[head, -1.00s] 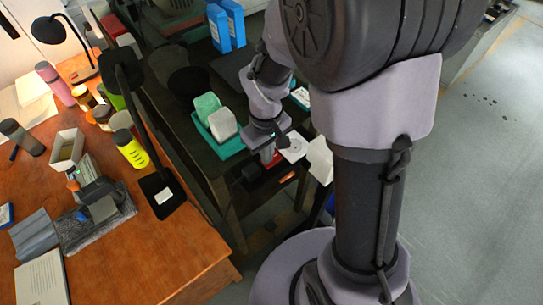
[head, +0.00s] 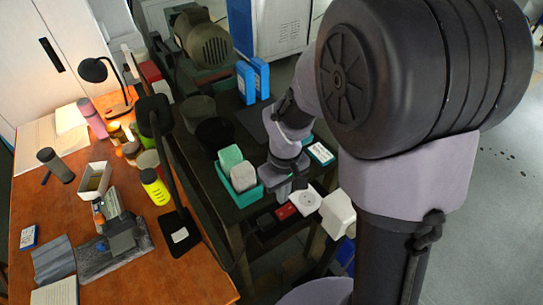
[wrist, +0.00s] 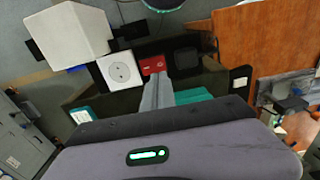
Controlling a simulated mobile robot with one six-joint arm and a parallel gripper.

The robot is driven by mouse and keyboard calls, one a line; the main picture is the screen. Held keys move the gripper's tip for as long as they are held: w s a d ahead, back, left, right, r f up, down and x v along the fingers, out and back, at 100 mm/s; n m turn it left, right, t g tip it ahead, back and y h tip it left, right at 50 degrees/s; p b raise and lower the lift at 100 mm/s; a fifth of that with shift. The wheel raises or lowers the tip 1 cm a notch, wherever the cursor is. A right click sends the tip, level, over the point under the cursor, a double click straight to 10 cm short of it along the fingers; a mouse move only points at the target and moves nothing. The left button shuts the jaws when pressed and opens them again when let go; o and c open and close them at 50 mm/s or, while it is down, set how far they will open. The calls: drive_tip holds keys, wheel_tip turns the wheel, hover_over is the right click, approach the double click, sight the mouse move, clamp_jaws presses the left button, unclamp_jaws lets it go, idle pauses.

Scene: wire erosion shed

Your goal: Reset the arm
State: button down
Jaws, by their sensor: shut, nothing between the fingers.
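My arm reaches over the dark workbench (head: 225,190) in the head view, bent downward at the wrist. My gripper (head: 284,192) is near the bench's front edge, partly hidden by its own wrist. In the wrist view its two grey fingers (wrist: 157,88) are together with nothing between them. Beyond the fingertips in that view lie a red item (wrist: 152,65) and a white plate with a round socket (wrist: 119,69). I cannot tell how high the fingertips are above them.
A teal tray with two blocks (head: 240,195) stands beside the gripper. A white box (head: 338,213) is to its right. Blue containers (head: 246,82) and a motor (head: 205,45) stand behind. A cluttered orange desk (head: 180,270) with lamps is at left. Grey floor (head: 490,220) is open at right.

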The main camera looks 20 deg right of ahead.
drive_tip(key=s+a+r+m+t+y+b, duration=0.1)
drive_tip(key=s+a+r+m+t+b, duration=0.1)
drive_tip(key=s+r+m+t+b, duration=0.1)
drive_tip(key=s+a+r+m+t+y+b, duration=0.1)
drive_tip(key=s+a+r+m+t+b, duration=0.1)
drive_tip(key=s+r+m+b, duration=0.3)
drive_tip(key=s+b, duration=0.3)
drive_tip(key=s, duration=0.2)
drive_tip(key=shift+t, duration=0.4)
drive_tip(key=shift+w+d, duration=0.1)
